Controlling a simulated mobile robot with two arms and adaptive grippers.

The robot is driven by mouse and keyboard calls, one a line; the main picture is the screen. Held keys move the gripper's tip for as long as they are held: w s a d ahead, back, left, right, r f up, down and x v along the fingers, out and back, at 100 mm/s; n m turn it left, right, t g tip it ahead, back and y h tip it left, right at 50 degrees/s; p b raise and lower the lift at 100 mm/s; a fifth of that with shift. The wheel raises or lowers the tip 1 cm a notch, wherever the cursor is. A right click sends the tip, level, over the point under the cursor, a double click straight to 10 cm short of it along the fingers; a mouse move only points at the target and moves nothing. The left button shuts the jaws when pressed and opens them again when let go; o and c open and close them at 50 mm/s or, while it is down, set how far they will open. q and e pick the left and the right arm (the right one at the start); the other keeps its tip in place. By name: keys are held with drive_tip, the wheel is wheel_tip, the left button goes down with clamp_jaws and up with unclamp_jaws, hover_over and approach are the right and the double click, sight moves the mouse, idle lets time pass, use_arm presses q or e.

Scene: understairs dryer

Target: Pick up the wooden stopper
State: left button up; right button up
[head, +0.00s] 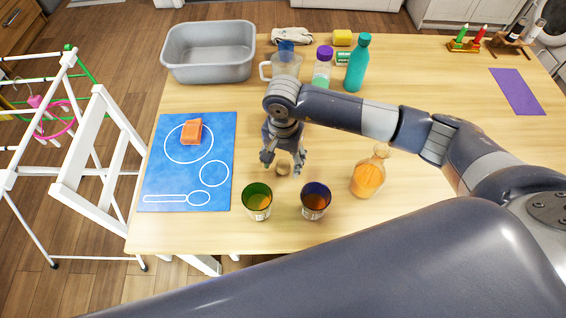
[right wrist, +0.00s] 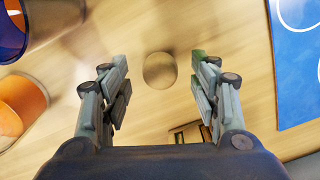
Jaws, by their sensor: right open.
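The wooden stopper (head: 283,169) is a small round piece, close in colour to the table (head: 335,225) on which it lies. In the right wrist view the stopper (right wrist: 160,70) appears as a brown disc, centred ahead of the fingertips. My right gripper (head: 284,163) points down at the stopper, its fingers apart on either side and nothing between them. The right wrist view shows the open fingers (right wrist: 160,82) too, apart from the stopper. My left gripper is not in view.
Two tumblers, green (head: 257,202) and dark blue (head: 315,201), stand just in front. An orange-filled bottle (head: 368,174) stands right. A blue mat (head: 215,195) with an orange block (head: 191,132) lies left. A clear jug (head: 286,66), bottles and a grey basin (head: 209,55) stand behind.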

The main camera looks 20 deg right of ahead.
wheel_tip(320, 180, down, 2)
drive_tip(key=shift+f, duration=0.1)
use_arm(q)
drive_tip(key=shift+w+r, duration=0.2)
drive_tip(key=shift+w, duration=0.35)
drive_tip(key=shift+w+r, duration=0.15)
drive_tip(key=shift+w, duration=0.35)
use_arm(e)
drive_tip(key=c, duration=0.8)
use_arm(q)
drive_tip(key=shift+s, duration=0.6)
use_arm(e)
drive_tip(key=shift+c, duration=0.7)
